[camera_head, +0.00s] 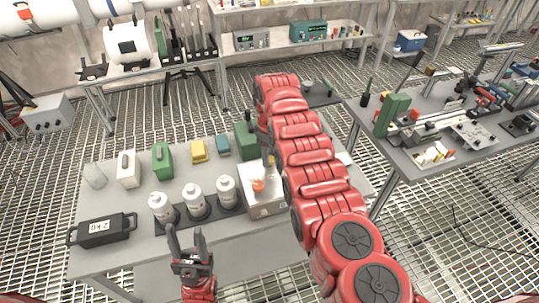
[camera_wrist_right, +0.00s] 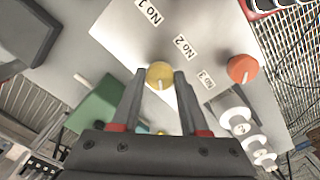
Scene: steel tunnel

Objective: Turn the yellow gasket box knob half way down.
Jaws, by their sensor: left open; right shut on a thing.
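The yellow knob (camera_wrist_right: 160,74) sits on the pale gasket box (camera_wrist_right: 125,45), by the "No 2" label, with its white mark pointing down in the right wrist view. My right gripper (camera_wrist_right: 158,77) is shut on this knob, one finger on each side. In the head view the box (camera_head: 262,209) stands at the table's right, and my right arm hides the yellow knob. An orange-red knob (camera_wrist_right: 242,69) is beside "No 3"; it also shows in the head view (camera_head: 258,185). My left gripper (camera_head: 187,240) is open and empty before the table's front edge.
On the table (camera_head: 150,250), several white bottles (camera_head: 194,200) stand in a dark holder left of the box. A black case (camera_head: 102,230) lies at the left. Green, yellow and white blocks line the back. A cluttered bench (camera_head: 440,150) is at right.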

